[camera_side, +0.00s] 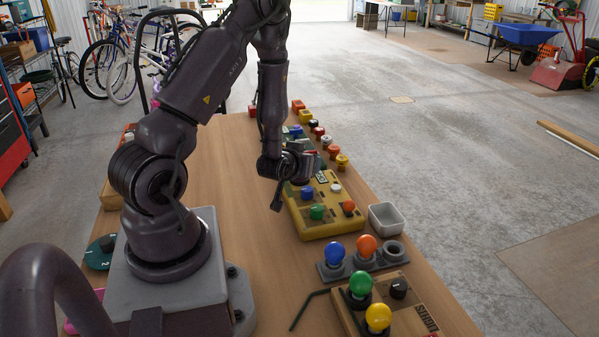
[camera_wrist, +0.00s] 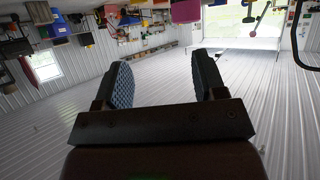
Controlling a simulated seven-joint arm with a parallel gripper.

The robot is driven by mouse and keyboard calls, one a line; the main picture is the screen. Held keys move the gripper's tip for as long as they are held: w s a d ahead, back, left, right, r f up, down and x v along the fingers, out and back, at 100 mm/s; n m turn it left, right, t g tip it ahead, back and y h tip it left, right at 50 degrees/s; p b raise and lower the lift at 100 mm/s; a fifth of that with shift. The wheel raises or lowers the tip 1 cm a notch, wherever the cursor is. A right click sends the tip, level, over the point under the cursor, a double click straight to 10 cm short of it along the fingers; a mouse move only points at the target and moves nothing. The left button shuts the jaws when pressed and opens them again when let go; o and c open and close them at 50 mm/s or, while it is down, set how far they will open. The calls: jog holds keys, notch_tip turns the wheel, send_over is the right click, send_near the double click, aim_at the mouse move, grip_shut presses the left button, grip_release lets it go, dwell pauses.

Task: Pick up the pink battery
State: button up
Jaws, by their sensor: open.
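My gripper (camera_side: 307,165) is held above the table, close to the yellow box with knobs, in the side view. In the wrist view my gripper (camera_wrist: 165,78) is open, its two fingers wide apart with nothing between them. I cannot make out a pink battery for sure. A pink thing (camera_side: 70,326) shows in part at the lower left of the side view, mostly hidden behind my base and arm; I cannot tell what it is. The wrist view shows only the garage, upside down, and no table objects.
The wooden table (camera_side: 225,150) carries a yellow box (camera_side: 315,228) with coloured knobs, a white bin (camera_side: 386,219), a grey holder (camera_side: 362,266) with blue and orange bulbs, and a wooden box (camera_side: 408,320) with green and yellow bulbs. A dark hex key (camera_side: 308,305) lies nearby.

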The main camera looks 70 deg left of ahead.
jog(key=shift+s+a+f+y, duration=0.3)
jog(key=shift+s+f, duration=0.2)
jog(key=shift+s, duration=0.1)
jog(key=shift+s+a+f+y, duration=0.3)
jog(key=shift+s+f, duration=0.15)
jog(key=shift+s, duration=0.1)
jog(key=shift+a+f+n, duration=0.15)
jog(key=shift+a+n, duration=0.1)
jog(key=shift+n, duration=0.05)
jog(key=x, duration=0.7)
jog(key=c, duration=1.1)
